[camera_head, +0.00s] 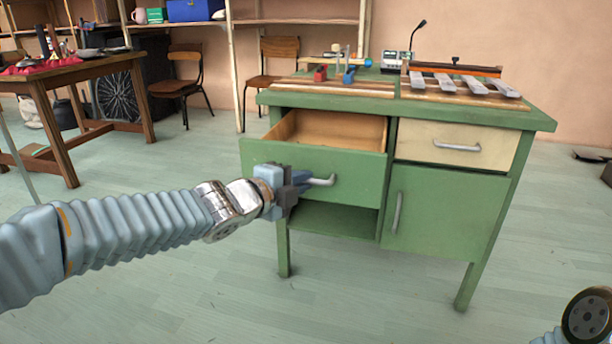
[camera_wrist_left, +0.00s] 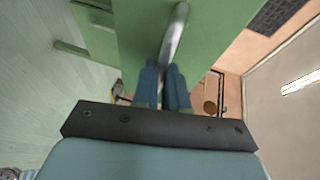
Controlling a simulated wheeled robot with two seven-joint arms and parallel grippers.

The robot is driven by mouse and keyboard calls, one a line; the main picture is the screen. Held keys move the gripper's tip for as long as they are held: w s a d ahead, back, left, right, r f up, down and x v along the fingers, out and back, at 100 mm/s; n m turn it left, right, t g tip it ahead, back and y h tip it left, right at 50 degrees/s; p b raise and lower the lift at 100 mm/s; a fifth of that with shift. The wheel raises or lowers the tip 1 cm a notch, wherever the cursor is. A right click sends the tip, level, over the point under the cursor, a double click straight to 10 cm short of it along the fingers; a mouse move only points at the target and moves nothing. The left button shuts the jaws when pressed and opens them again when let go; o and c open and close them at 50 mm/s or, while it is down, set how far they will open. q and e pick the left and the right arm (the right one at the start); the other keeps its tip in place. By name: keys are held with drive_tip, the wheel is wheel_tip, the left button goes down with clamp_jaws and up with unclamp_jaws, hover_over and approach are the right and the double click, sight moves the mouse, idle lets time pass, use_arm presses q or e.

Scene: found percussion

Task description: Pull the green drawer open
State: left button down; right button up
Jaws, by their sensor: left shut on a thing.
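The green drawer (camera_head: 345,178) is in the upper left of the green workbench (camera_head: 450,215). It stands out from the bench front, and its bare wooden inside (camera_head: 335,131) shows from above. My left gripper (camera_head: 305,182) is at the metal handle (camera_head: 325,181) on the drawer front. In the left wrist view the two blue-grey fingers (camera_wrist_left: 163,88) are closed around the handle bar (camera_wrist_left: 174,38), with the green front behind it. Part of the drawer's left front is behind my gripper. My right gripper is not in view; only part of my right arm shows at the lower right.
A cream drawer (camera_head: 455,146) and a green cupboard door with a handle (camera_head: 397,212) are on the bench's right side, both shut. Metal bars (camera_head: 460,82) and small tools lie on the top. A wooden table (camera_head: 80,68) stands at the left. The floor in front is clear.

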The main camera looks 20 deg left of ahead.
use_arm(q)
drive_tip(key=shift+s, duration=1)
drive_tip(key=c, duration=1.2)
unclamp_jaws()
drive_tip(key=shift+s+a+r, duration=0.1)
drive_tip(key=shift+s, duration=0.05)
drive_tip(key=p+v, duration=0.7)
drive_tip(key=v, duration=0.6)
drive_tip(key=shift+s, duration=0.2)
